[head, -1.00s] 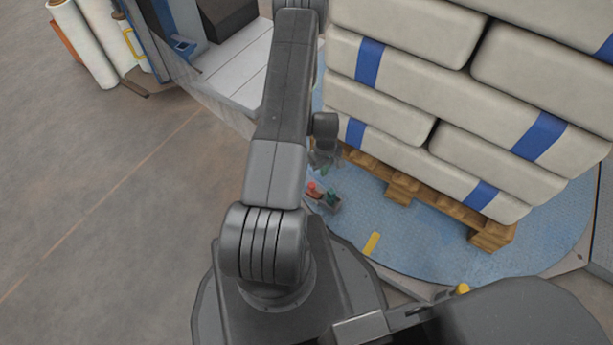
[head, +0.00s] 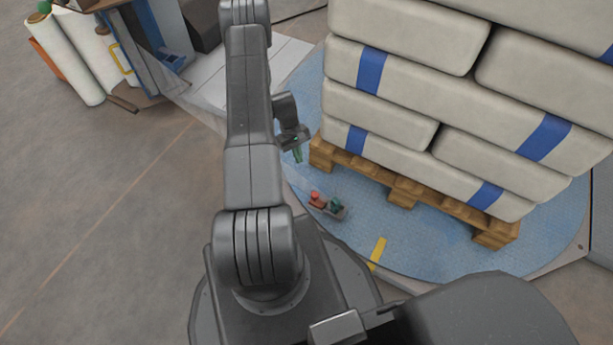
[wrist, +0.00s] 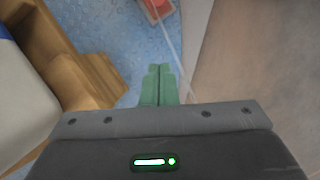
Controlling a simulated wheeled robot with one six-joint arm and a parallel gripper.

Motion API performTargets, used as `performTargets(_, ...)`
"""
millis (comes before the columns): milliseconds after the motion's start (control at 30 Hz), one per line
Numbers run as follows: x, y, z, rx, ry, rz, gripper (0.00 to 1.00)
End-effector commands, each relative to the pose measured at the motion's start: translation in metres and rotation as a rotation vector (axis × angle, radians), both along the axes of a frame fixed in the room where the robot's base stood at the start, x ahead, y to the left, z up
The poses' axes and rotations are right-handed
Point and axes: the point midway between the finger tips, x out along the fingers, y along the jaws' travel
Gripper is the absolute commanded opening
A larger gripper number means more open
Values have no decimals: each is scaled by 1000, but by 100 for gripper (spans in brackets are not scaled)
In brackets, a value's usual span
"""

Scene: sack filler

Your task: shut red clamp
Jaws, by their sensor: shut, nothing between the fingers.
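The red clamp (head: 316,198) sits low on the blue round plate (head: 420,235), in front of the pallet, beside a dark teal part (head: 336,204) on a small grey base. It is too small to tell whether its jaw is open or shut. In the wrist view a red part (wrist: 157,9) shows at the top edge, cut off by the frame. My gripper (head: 298,155) is above and left of the clamp in the head view, apart from it. Its green fingers (wrist: 158,78) are together and empty.
Stacked pale sacks (head: 420,95) with blue bands stand on a wooden pallet (head: 403,188) to the right, with the pallet's edge close to my fingers. A translucent sheet (wrist: 176,45) runs past the fingers. White rolls (head: 68,60) stand far left. Floor at left is clear.

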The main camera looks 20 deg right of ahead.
Motion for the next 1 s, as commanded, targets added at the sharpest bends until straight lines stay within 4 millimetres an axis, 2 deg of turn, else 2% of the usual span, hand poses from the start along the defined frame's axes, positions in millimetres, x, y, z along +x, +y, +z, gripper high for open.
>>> performTargets(167,-9,-2,-25,1,3,-1,0)
performTargets(533,-36,-9,-99,1,2,-1,0)
performTargets(733,-62,-16,-94,0,1,-1,0)
performTargets(1000,-72,-19,-93,1,-1,0,0)
